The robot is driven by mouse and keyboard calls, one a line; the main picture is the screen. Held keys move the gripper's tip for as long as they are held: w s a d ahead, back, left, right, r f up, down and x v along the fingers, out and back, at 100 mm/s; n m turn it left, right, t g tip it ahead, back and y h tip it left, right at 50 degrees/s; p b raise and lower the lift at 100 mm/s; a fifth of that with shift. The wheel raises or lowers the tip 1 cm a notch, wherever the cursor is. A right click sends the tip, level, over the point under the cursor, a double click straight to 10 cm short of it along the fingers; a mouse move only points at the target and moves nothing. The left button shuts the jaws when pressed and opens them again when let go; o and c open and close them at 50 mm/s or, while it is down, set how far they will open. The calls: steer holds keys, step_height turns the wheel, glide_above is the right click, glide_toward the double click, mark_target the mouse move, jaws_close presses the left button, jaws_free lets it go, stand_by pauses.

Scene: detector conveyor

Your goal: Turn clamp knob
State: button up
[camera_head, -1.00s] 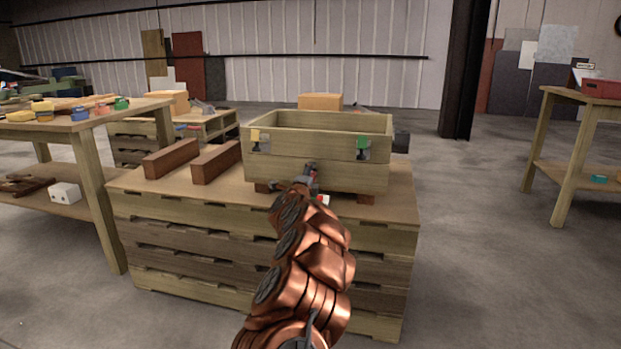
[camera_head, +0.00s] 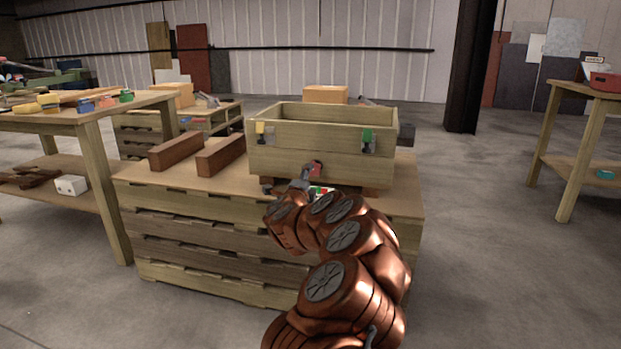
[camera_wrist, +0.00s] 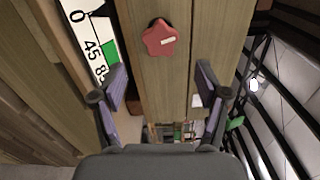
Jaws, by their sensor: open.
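The clamp knob is a red, star-shaped knob with a pale mark (camera_wrist: 160,38), on the wooden face of the box in the wrist view. In the head view a small red patch of it (camera_head: 317,167) shows low on the front of the wooden box (camera_head: 290,158). My gripper (camera_wrist: 161,82) is open and empty. Its two fingers stand apart below the knob in the wrist view, with the knob above and between them, not touching. In the head view my gripper (camera_head: 290,184) is at the box's lower front, its fingers hard to make out.
A white scale with black numbers and a green band (camera_wrist: 95,40) lies left of the knob. Yellow (camera_head: 261,128) and green (camera_head: 367,136) latches are on the box front. Two brown blocks (camera_head: 220,155) lie left of the box on the pallet stack (camera_head: 210,255).

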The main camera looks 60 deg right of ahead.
steer(key=shift+v, duration=1.4)
